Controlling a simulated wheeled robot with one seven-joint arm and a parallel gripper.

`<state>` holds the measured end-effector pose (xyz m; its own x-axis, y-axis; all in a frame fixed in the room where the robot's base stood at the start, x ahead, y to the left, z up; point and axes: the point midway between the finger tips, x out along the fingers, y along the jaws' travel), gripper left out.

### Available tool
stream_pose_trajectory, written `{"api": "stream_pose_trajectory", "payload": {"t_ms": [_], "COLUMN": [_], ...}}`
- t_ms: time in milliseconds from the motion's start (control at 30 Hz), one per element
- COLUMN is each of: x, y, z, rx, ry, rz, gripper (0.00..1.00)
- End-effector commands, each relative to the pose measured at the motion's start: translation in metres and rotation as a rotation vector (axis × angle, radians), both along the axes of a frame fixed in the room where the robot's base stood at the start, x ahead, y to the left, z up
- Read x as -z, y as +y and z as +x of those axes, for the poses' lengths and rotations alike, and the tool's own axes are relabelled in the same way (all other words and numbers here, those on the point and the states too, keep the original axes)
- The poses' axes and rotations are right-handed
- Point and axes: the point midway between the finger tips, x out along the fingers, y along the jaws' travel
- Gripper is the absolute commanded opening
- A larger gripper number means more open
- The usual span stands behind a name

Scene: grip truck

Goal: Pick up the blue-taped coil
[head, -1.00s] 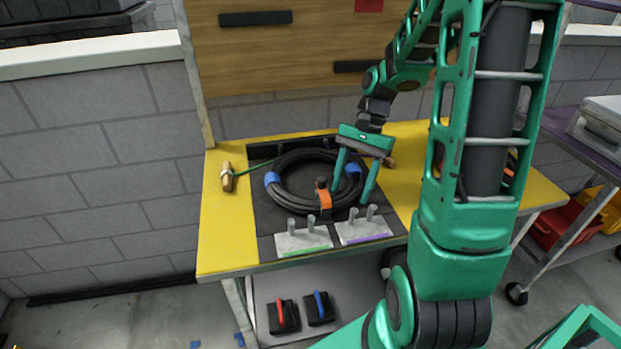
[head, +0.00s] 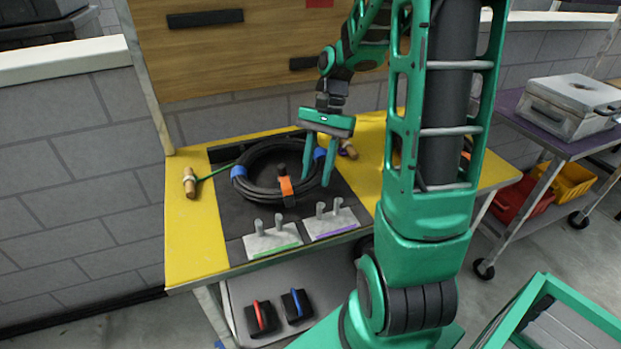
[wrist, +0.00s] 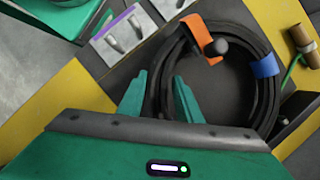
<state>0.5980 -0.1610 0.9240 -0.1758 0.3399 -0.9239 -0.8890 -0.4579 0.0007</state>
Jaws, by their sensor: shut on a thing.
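The blue-taped coil (head: 262,192) is a ring of black cable with blue tape on its left and right sides. An orange strap (head: 286,190) crosses its front. It is over the dark mat on the yellow table; whether it touches the mat I cannot tell. My gripper (head: 316,184) points down at the coil's right side, by the right blue tape, and is shut on the coil. In the wrist view my gripper's fingers (wrist: 160,75) straddle the cable of the coil (wrist: 268,95). The blue tape between them is hidden there.
Two grey pegged blocks (head: 272,238) stand in front of the coil. A wooden handle (head: 189,182) with green cord lies at left. A wooden board (head: 240,60) rises behind. A cart with a silver case (head: 570,105) stands at right. Two black items (head: 262,318) sit on the lower shelf.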

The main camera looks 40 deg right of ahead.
Motion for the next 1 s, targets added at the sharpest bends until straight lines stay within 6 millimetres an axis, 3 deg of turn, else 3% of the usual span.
{"api": "stream_pose_trajectory", "payload": {"t_ms": [267,700,1000], "x": [-0.024,-0.065,-0.077], "y": [0.023,0.085,0.103], "z": [-0.012,-0.043,-0.051], "rx": [-0.005,-0.004,-0.003], "ry": [-0.004,-0.006,-0.003], "rz": [0.0,0.0,0.0], "gripper": [0.0,0.0,0.0]}}
